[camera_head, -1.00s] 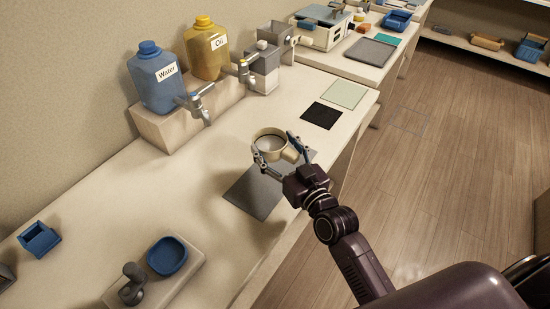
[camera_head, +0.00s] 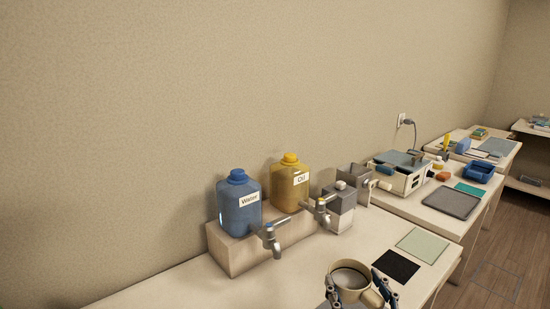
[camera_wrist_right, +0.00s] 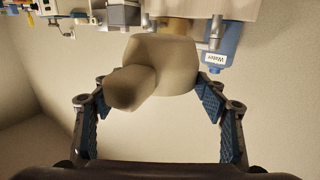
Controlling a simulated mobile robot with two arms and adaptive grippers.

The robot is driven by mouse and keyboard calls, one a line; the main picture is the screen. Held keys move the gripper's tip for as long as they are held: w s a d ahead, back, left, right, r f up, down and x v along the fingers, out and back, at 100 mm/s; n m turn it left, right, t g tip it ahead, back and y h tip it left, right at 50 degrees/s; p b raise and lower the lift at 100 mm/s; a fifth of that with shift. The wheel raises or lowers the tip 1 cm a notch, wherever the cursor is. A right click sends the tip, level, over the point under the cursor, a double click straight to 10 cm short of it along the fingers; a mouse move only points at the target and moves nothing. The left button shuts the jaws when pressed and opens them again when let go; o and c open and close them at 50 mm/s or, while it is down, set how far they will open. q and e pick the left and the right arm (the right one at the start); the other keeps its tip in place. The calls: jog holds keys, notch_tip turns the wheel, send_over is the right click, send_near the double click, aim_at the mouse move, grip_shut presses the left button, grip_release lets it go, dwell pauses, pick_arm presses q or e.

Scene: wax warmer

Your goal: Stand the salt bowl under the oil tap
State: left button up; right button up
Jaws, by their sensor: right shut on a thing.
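The salt bowl (camera_head: 350,278) is a round beige vessel with a stubby handle, seen at the bottom edge of the head view. My right gripper (camera_head: 363,296) is shut on it, with fingers on both sides; the wrist view shows the bowl (camera_wrist_right: 165,65) between the blue finger pads (camera_wrist_right: 155,105). The oil tap (camera_head: 321,211) sticks out in front of the yellow Oil jug (camera_head: 290,183). The bowl is in front of the tap and to its right, apart from it. The bowl's underside is hidden in the head view. My left gripper is in neither view.
The blue Water jug (camera_head: 238,205) and its tap (camera_head: 270,240) stand left of the oil on a raised block (camera_head: 232,254). A grey-white device (camera_head: 341,208) stands just right of the oil tap. A black mat (camera_head: 396,266) and a pale green mat (camera_head: 422,243) lie to the right.

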jog(key=s+d+f+m+h+b, duration=0.1)
jog(key=s+f+h, duration=0.1)
jog(key=s, duration=0.6)
jog(key=shift+s+d+f, duration=0.15)
jog(key=shift+s+f, duration=0.15)
jog(key=shift+f, duration=0.5)
